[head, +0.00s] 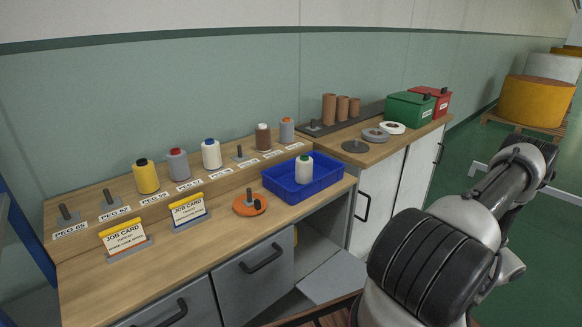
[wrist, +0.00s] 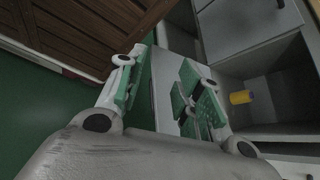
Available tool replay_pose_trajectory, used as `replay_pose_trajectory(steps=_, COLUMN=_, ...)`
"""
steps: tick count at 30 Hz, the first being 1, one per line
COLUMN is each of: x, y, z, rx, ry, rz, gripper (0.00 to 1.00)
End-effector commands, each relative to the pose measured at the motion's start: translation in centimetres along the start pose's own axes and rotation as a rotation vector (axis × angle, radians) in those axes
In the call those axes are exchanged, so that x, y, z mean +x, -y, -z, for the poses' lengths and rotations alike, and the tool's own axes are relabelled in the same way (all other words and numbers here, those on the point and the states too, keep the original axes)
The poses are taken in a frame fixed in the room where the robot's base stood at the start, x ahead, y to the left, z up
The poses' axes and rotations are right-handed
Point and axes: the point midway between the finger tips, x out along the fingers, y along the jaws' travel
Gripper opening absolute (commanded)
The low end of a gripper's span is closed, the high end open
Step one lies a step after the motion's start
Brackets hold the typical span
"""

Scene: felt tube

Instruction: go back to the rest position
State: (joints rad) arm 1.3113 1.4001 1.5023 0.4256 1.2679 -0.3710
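My gripper (wrist: 158,88) shows in the wrist view with its two green-padded fingers spread apart and nothing between them. It hangs in free space, with the open grey cabinet (wrist: 270,85) to the right in that view. In the head view my arm reaches along the right side, clear of the bench, and the fingers cannot be made out there.
The wooden bench (head: 200,262) carries spools on pegs, job cards, an orange disc (head: 250,205) and a blue tray (head: 318,187) holding a white spool (head: 304,169). A yellow cylinder (wrist: 241,97) lies in the open cabinet. Brown slatted wood (wrist: 85,30) is nearby.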

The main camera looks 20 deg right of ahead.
Motion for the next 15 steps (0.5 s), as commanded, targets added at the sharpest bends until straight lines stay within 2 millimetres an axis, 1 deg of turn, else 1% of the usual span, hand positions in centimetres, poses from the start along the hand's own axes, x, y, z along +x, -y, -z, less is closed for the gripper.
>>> replay_pose_trajectory(steps=1, x=-1.9, y=2.1, z=-1.6, rx=-0.007, ry=-0.020, rz=-0.069, gripper=0.35)
replay_pose_trajectory(steps=3, x=-3.9, y=4.7, z=-3.8, rx=-0.012, ry=-0.050, rz=-0.158, gripper=0.35)
replay_pose_trajectory(steps=5, x=-5.4, y=6.9, z=-5.8, rx=-0.023, ry=-0.079, rz=-0.230, gripper=0.35)
replay_pose_trajectory(steps=6, x=-6.2, y=8.4, z=-7.2, rx=-0.034, ry=-0.100, rz=-0.276, gripper=0.35)
replay_pose_trajectory(steps=8, x=-7.3, y=10.6, z=-9.4, rx=-0.054, ry=-0.135, rz=-0.343, gripper=0.35)
replay_pose_trajectory(steps=9, x=-8.0, y=12.1, z=-10.9, rx=-0.070, ry=-0.158, rz=-0.385, gripper=0.35)
replay_pose_trajectory(steps=10, x=-8.3, y=13.1, z=-12.0, rx=-0.085, ry=-0.177, rz=-0.416, gripper=0.35)
replay_pose_trajectory(steps=11, x=-8.7, y=14.2, z=-13.2, rx=-0.100, ry=-0.196, rz=-0.446, gripper=0.35)
replay_pose_trajectory(steps=12, x=-9.0, y=15.5, z=-14.8, rx=-0.123, ry=-0.221, rz=-0.484, gripper=0.35)
replay_pose_trajectory(steps=14, x=-9.4, y=17.4, z=-17.2, rx=-0.160, ry=-0.261, rz=-0.538, gripper=0.35)
replay_pose_trajectory(steps=15, x=-9.6, y=18.5, z=-18.8, rx=-0.188, ry=-0.288, rz=-0.572, gripper=0.35)
